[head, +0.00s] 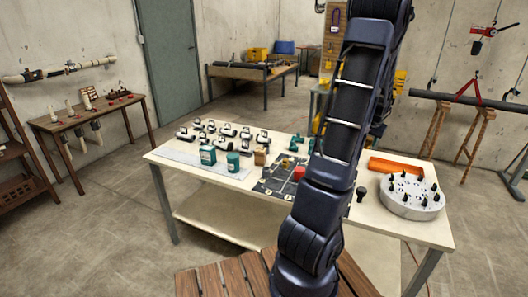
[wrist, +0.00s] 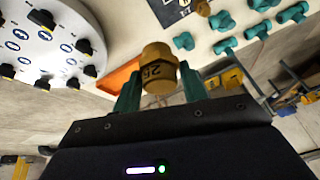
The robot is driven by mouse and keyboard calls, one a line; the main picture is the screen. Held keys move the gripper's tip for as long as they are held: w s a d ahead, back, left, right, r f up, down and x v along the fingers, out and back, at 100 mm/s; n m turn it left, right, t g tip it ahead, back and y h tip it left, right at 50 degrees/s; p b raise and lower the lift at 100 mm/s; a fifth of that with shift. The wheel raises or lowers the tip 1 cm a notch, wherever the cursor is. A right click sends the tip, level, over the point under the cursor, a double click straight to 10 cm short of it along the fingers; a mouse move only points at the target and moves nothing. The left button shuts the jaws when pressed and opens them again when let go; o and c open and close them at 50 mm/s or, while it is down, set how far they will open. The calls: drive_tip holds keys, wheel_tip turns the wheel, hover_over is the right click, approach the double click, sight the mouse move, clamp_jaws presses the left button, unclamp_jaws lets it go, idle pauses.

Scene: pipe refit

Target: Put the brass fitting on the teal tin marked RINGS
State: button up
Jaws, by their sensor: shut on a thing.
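My gripper (wrist: 159,85) shows in the wrist view with its two teal fingers shut on the brass fitting (wrist: 160,66). The fitting is a tan-gold cylinder with dark characters on its side, held above the table level. In the head view my own arm hides the gripper and the fitting. Two teal tins stand at the table's front left in the head view: a squarer one (head: 207,156) and a rounder one (head: 233,162). Their labels are too small to read, so I cannot tell which is marked RINGS. No tin shows in the wrist view.
The worktable (head: 190,178) holds several dark-and-white fittings behind the tins. A tan block (head: 260,157), a dark mat (head: 272,186) and a red item (head: 299,173) lie right of the tins. An orange tray (head: 395,166) and a round white stand (head: 411,205) with black knobs occupy the right end.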

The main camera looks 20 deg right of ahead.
drive_tip(key=w+a+r+n+y, duration=0.15)
drive_tip(key=w+a+n, duration=0.25)
drive_tip(key=w+a, duration=0.65)
wheel_tip(320, 180, up, 8)
drive_tip(key=n+t+y, duration=0.1)
drive_tip(key=n+y, duration=0.3)
drive_tip(key=n, duration=0.9)
hover_over(230, 154)
drive_tip(key=s+d, duration=0.1)
drive_tip(key=s, duration=0.1)
drive_tip(key=shift+h, duration=0.25)
wheel_tip(230, 154, down, 20)
drive_tip(key=shift+r, duration=0.1)
drive_tip(key=o, duration=0.7)
drive_tip(key=shift+f, duration=0.2)
drive_tip(key=o, duration=0.3)
